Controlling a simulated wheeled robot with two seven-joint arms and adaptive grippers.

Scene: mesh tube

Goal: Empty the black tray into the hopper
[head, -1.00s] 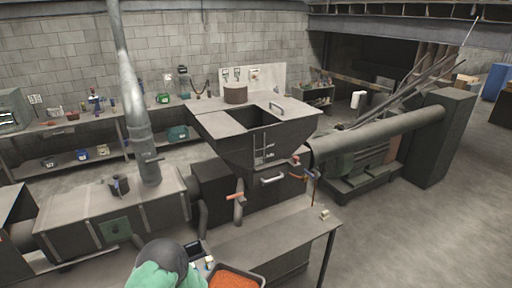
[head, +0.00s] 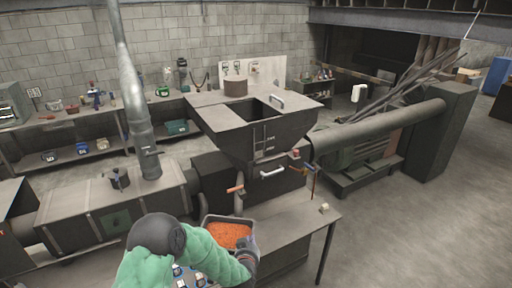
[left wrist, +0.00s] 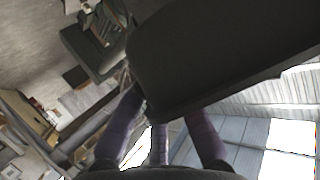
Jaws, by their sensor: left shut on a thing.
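The black tray (head: 205,229) holds a load of small orange pieces (head: 229,235) and looks roughly level in the head view. My left gripper (head: 249,244) is shut on its right side. In the left wrist view the tray's dark underside (left wrist: 225,50) fills the upper right, with the purple fingers of my left gripper (left wrist: 168,118) against it. The dark grey hopper (head: 262,140) stands beyond the tray, its square opening (head: 254,109) facing up. The tray is in front of and lower than that opening. My right gripper is not in view.
A workbench (head: 290,222) with a small pale block (head: 324,208) lies below and right of the tray. A metal duct (head: 137,100) rises at left.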

